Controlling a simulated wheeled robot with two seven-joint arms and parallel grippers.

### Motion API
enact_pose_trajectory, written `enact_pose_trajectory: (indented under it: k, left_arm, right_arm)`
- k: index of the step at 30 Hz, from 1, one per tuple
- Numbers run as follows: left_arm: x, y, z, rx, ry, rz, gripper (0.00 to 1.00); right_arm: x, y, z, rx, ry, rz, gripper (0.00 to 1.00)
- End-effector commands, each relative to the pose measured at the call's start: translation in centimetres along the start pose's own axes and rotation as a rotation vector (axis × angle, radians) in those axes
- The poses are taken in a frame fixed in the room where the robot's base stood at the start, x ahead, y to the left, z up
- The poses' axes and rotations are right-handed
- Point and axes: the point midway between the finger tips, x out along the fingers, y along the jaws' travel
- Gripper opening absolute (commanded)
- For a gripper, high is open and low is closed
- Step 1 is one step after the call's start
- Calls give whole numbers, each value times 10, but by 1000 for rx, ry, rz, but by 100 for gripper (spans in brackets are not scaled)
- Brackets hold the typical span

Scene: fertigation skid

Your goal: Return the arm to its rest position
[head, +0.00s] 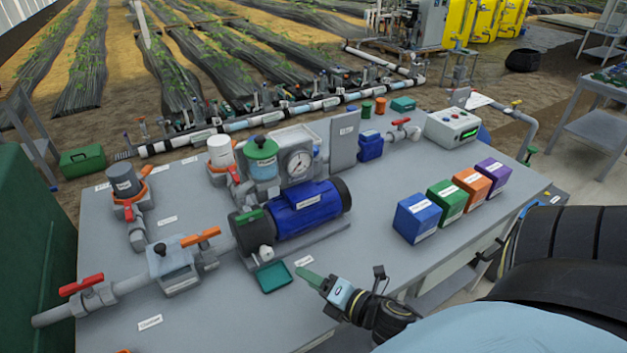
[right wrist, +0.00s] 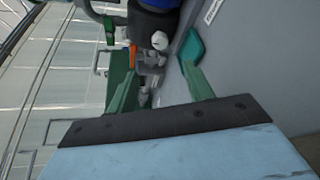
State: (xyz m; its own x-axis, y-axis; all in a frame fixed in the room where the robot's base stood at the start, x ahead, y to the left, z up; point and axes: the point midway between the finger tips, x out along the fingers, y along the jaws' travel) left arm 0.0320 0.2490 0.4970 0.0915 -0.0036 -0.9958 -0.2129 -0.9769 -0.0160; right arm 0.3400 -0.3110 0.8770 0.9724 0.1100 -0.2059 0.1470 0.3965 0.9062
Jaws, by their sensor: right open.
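My right gripper (head: 308,275) reaches in from the lower right over the front part of the skid table (head: 215,310). Its green fingers stand apart with nothing between them; both fingers also show in the right wrist view (right wrist: 162,84). A small teal tray (head: 274,277) lies on the table just left of the fingertips, and it also shows in the right wrist view (right wrist: 193,46). The gripper is apart from the blue pump (head: 305,208) behind it. My left gripper is not in view.
Blue (head: 417,218), green (head: 447,201), orange (head: 472,186) and purple (head: 493,172) boxes stand in a row to the right. Pipes with a red-handled valve (head: 82,286) run along the left. A control box (head: 452,127) stands at the back right. The table's front left is mostly clear.

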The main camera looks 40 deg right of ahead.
Motion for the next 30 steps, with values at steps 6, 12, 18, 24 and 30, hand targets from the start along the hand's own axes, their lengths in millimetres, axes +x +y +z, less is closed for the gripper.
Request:
enact_pose_trajectory:
  k: [6, 12, 18, 24, 30]
  left_arm:
    - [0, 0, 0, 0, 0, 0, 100]
    - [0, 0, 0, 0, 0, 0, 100]
    - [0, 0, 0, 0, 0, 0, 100]
    - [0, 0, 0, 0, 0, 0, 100]
    - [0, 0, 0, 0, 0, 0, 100]
  right_arm:
    - [0, 0, 0, 0, 0, 0, 52]
    - [0, 0, 0, 0, -1, 0, 52]
    - [1, 2, 3, 52, -27, -19, 52]
    - [0, 7, 13, 417, -190, -154, 52]
    - [-20, 5, -2, 927, -370, -374, 52]
